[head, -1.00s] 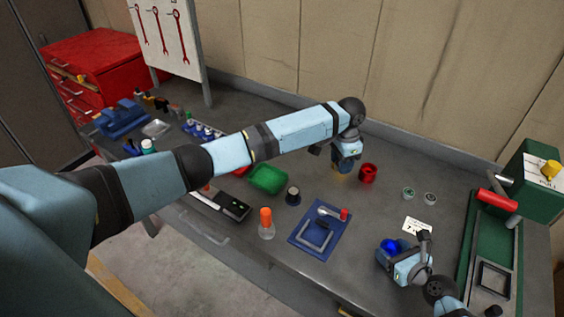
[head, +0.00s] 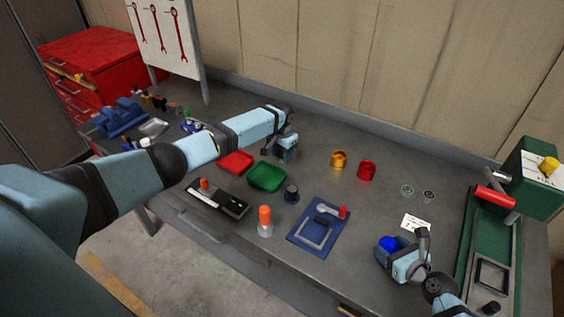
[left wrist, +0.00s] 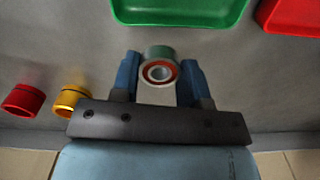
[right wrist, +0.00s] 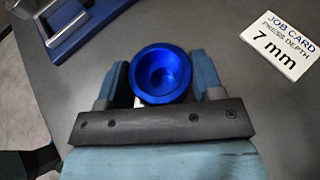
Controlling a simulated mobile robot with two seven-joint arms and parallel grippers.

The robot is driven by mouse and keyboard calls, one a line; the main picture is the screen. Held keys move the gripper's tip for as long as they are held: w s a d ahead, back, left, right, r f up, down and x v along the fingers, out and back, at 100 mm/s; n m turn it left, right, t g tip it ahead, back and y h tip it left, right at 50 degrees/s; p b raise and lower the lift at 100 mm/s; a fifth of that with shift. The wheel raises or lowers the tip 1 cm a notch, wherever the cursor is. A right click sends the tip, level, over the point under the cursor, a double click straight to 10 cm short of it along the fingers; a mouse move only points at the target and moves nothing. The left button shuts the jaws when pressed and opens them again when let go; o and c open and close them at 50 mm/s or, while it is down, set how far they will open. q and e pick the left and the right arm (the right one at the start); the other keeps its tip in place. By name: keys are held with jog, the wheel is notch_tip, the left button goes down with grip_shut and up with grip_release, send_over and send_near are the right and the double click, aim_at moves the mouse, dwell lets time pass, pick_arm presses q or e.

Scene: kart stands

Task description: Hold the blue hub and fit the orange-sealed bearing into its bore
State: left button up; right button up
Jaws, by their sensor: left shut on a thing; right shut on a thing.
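The blue hub (right wrist: 160,72) is held in my right gripper (right wrist: 160,85), its round bore facing the right wrist camera and empty. It also shows in the head view (head: 388,243), low over the right part of the bench. My left gripper (left wrist: 160,80) is shut on a small bearing (left wrist: 160,70) with an orange-red ring around a pale bore and a greenish edge. In the head view, my left gripper (head: 288,152) is behind the green tray, far to the left of the blue hub; the bearing is too small to make out there.
A gold hub (head: 338,158) and a red hub (head: 366,170) stand on the bench. Two small bearings (head: 407,190) lie right of them. The green tray (head: 267,188), blue fixture (head: 303,248), job card (head: 416,222) and green press (head: 480,225) stand around. The bench between the hubs and fixture is clear.

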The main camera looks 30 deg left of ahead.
aim_at(282, 167)
pick_arm(q)
jog(key=shift+f, duration=1.95)
jog(key=shift+f, duration=0.15)
jog(key=o, duration=1)
jog(key=shift+o, duration=0.2)
